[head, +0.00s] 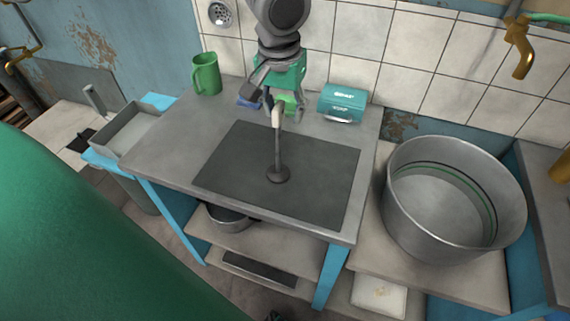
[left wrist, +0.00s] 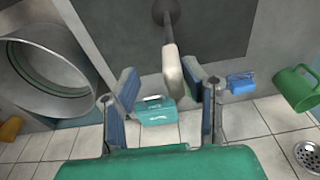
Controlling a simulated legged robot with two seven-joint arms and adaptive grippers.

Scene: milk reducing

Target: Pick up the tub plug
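What I take to be the tub plug (head: 278,150) stands upright on a dark mat (head: 225,170) on the grey table. It has a round dark base, a thin rod and a pale grip on top. My left gripper (head: 279,103) is above and behind it, fingers spread. In the left wrist view my left gripper (left wrist: 166,95) is open, with the plug's pale grip (left wrist: 174,72) between or just beyond the fingertips. I cannot tell whether they touch it. Nothing is held. My right gripper is not in view.
A green mug (head: 206,74), a blue block (left wrist: 241,83) and a teal soap box (head: 342,103) are at the table's back, near the tiled wall. A large metal tub (head: 400,220) stands to the right. A grey tray (head: 128,132) is at the left.

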